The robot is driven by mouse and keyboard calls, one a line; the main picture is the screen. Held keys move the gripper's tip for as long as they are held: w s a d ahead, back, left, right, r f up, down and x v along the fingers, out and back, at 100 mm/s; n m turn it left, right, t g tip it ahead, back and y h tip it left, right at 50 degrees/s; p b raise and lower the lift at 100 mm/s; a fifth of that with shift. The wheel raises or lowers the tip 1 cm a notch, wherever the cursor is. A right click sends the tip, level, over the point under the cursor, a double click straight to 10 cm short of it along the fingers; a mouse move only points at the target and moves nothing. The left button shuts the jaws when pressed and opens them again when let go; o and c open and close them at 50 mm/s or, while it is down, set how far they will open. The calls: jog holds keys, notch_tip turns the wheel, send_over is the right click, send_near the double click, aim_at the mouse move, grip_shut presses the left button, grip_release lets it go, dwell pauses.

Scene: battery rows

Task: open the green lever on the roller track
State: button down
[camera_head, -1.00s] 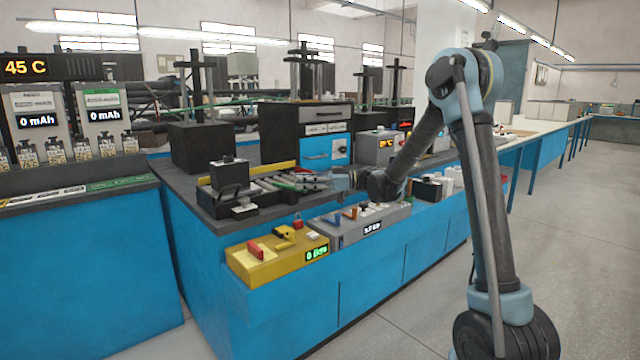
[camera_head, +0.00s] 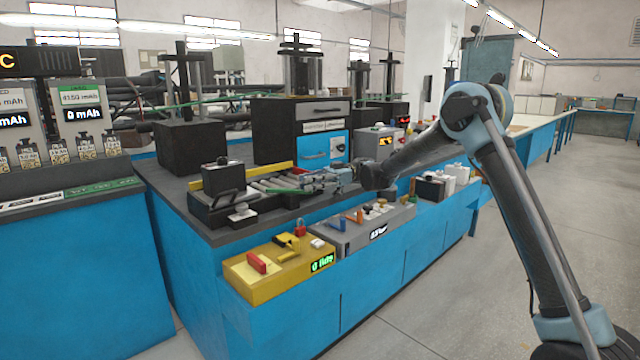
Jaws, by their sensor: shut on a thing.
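The roller track (camera_head: 268,187) sits on the dark bench top, with grey rollers between a yellow rail and a dark front edge. A thin green piece, which looks like the green lever (camera_head: 281,190), lies across the rollers at the track's right end. My gripper (camera_head: 308,184) reaches in from the right, low over that end, at the green piece. Its fingers are shut on what appears to be the green lever; the contact is small and partly hidden by the fingers. A black block with a handle (camera_head: 222,177) stands at the track's left end.
A yellow box (camera_head: 265,285) with a red lever and a grey box (camera_head: 350,237) with small knobs stand along the bench's front. A black and blue cabinet (camera_head: 301,133) stands behind the track. The floor at the right is clear.

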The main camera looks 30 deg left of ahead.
jog(key=shift+w+d, duration=0.15)
jog(key=shift+w, duration=0.05)
jog(key=c, duration=1.5)
grip_release()
jog(key=shift+d, duration=0.1)
jog(key=v, duration=1.2)
jog(key=shift+c, duration=0.5)
